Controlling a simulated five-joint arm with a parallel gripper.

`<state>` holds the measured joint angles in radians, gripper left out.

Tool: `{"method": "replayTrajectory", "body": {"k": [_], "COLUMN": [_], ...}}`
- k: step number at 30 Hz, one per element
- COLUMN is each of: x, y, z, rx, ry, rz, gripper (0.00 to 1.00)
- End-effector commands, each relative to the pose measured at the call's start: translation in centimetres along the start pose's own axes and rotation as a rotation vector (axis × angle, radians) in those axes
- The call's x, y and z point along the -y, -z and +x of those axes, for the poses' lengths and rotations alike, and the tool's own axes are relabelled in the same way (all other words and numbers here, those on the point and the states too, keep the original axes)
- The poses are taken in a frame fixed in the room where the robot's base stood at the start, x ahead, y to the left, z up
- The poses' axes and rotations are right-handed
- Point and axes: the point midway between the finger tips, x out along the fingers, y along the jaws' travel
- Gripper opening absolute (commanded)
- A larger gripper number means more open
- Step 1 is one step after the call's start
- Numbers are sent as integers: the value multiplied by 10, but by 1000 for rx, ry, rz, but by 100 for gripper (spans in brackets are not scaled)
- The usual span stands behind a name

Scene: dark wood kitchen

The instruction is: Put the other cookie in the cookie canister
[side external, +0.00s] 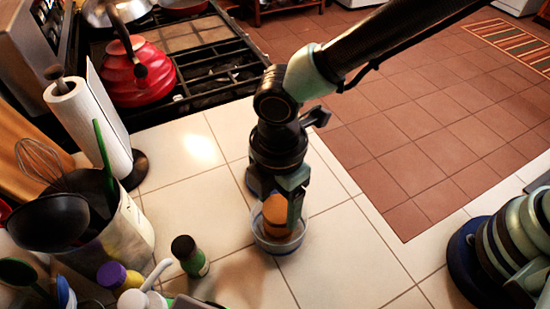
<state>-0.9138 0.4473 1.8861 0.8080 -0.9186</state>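The cookie canister (260,241) is a small clear round container on the white tiled counter. My gripper (277,208) points down over it, with its fingertips at the canister's mouth. A round orange-brown cookie (274,209) stands on edge between the fingers, and my gripper appears shut on it. The cookie's lower part is at or inside the canister's rim. More brown shows just below it, and I cannot tell whether that is a second cookie. The far finger is partly hidden behind the cookie.
A green jar with a dark lid (189,256) stands left of the canister. A utensil crock (127,240), paper towel roll (92,125) and red kettle (140,75) are farther left. The counter (355,262) right of the canister is clear.

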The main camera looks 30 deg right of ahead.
Motion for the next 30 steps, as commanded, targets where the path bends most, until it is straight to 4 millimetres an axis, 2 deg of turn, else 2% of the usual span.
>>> {"method": "replayTrajectory", "body": {"k": [1,2,9,13,17,24,30], "x": [0,0,0,0,-1,-1,-1], "y": [0,0,0,0,1,1,0], "z": [0,0,0,-8,-28,-78,-108], "rx": [0,0,0,-1,-4,-4,-2], "ry": [0,0,0,-1,-5,-5,-3], "rz": [0,0,0,0,0,0,0], "gripper": [93,100,100,100,100,100,100]}}
